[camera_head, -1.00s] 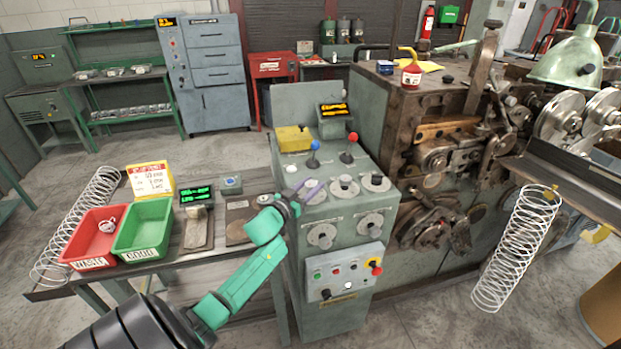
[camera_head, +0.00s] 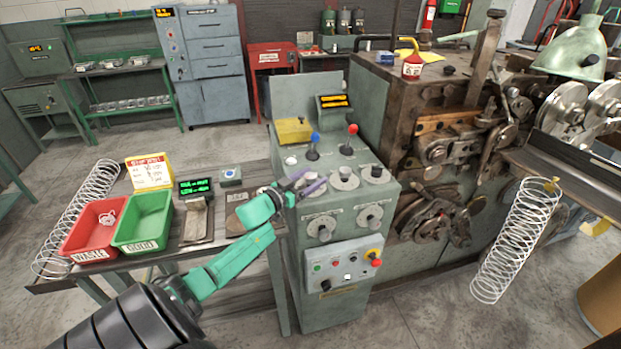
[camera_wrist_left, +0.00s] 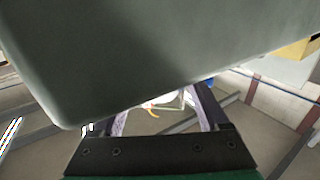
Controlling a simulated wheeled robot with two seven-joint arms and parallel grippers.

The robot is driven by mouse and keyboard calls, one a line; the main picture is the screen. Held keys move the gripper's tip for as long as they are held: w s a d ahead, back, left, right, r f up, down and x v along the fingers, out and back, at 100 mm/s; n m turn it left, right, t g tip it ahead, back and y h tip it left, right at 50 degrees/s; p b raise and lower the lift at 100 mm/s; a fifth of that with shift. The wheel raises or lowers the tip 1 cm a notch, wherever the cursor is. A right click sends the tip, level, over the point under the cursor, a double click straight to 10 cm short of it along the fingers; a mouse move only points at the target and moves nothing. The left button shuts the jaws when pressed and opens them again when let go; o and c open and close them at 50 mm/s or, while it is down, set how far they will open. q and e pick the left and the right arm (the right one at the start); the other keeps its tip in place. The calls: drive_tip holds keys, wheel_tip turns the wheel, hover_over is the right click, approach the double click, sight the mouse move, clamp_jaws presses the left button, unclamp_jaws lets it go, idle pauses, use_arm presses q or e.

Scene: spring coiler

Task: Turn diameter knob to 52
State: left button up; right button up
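The grey-green control console (camera_head: 345,222) stands at centre with several pale round knobs. Two knobs on its upper face show right of my gripper: one (camera_head: 343,178) and another (camera_head: 375,174). Two dials sit on the front slope, left (camera_head: 321,228) and right (camera_head: 369,217). Their labels are too small to read, so I cannot tell which is the diameter knob. My left gripper (camera_head: 308,184) has its purple fingers apart over the upper-left knob spot and partly hides it. In the left wrist view the fingers (camera_wrist_left: 162,112) are also apart; contact cannot be told. My right gripper is out of view.
A blue-topped lever (camera_head: 313,148) and a red-topped lever (camera_head: 351,144) rise behind the knobs. A small display (camera_head: 333,101) and yellow box (camera_head: 293,130) are at the back. A button panel (camera_head: 343,266) is below; the coiling machine (camera_head: 430,150) is right.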

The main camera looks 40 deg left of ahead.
use_arm(q)
drive_tip(key=shift+w+f, duration=0.1)
drive_tip(key=shift+w, duration=0.05)
drive_tip(key=s+a+b, duration=0.1)
drive_tip(key=s, duration=1.3)
drive_tip(key=shift+s+a, duration=0.3)
